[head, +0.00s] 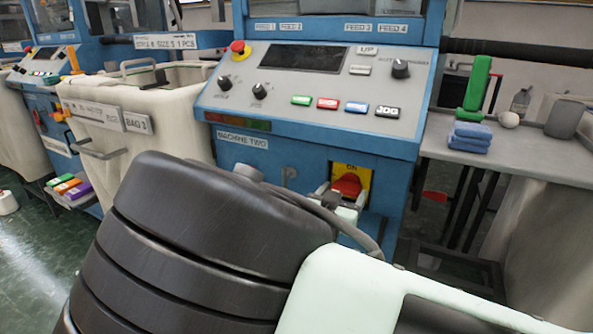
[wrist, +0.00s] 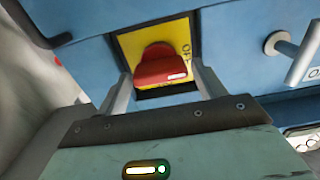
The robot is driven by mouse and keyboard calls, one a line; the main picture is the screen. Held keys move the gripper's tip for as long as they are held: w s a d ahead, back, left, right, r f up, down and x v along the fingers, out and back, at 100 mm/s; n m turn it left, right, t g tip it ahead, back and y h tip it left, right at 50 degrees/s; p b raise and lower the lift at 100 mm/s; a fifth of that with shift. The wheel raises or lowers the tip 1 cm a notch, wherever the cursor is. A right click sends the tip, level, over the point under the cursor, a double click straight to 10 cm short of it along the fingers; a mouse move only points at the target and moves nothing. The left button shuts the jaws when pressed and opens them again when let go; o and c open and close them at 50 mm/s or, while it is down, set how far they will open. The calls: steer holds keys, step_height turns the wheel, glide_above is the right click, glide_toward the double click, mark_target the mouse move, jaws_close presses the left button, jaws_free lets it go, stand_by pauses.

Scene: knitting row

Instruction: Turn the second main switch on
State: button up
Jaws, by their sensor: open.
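The red main switch (head: 347,186) sits on a yellow plate (head: 366,176) low on the front of the blue machine labelled MACHINE TWO (head: 243,140). The word ON shows above the red handle in the head view. In the wrist view the red switch (wrist: 161,66) stands out from its yellow plate (wrist: 128,43). My gripper (wrist: 160,72) is open, with one finger on each side of the red handle. In the head view my gripper (head: 342,198) is just in front of the switch, partly covered by my arm. I cannot tell whether either finger touches the handle.
A grey knob (wrist: 281,43) and a pale lever (wrist: 303,56) are beside the switch in the wrist view. The sloped control panel (head: 300,95) is above it. A bin (head: 180,120) stands left; a table (head: 540,150) with a green item and blue cloths stands right.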

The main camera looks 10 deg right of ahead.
steer(key=shift+x, duration=1)
steer(key=c, duration=0.7)
